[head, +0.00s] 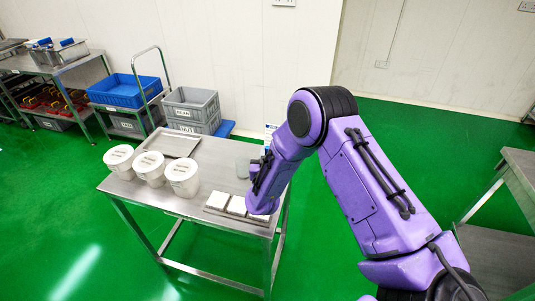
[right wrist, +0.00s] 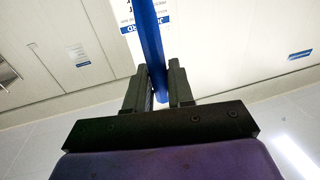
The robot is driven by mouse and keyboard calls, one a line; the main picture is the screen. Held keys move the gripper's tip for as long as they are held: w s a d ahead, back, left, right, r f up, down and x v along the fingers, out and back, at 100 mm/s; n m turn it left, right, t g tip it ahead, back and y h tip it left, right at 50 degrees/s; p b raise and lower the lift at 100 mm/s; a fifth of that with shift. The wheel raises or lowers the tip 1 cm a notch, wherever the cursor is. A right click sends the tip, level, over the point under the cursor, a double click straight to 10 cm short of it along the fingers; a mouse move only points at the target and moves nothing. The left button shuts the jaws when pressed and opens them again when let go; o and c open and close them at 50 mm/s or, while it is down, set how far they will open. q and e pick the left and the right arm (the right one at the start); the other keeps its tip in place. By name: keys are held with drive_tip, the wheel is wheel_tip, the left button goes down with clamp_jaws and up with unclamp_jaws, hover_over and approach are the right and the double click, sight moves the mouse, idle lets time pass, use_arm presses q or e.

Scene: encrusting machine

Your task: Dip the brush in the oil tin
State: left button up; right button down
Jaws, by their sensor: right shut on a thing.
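My right gripper (head: 257,172) is over the right part of the steel table, mostly hidden by its own purple wrist. In the right wrist view the gripper (right wrist: 164,82) is shut on a long blue bar, the handle of the brush (right wrist: 149,38). The brush's bristles cannot be made out in either view. A small grey round tin (head: 242,168), which looks like the oil tin, stands on the table just left of the gripper and is partly covered by it. Its inside cannot be seen. My left gripper is not in view.
The steel table (head: 143,190) bears several white lidded tubs (head: 150,168), a flat metal tray (head: 172,144) and white blocks on a board (head: 236,206) at the front right. Blue (head: 122,90) and grey crates (head: 191,108) stand behind. Another table (head: 520,165) is at the right.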

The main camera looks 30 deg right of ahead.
wheel_tip(320, 180, up, 7)
drive_tip(key=p, duration=0.4)
drive_tip(key=shift+f+p, duration=0.15)
drive_tip(key=shift+p, duration=0.2)
drive_tip(key=shift+f, duration=0.1)
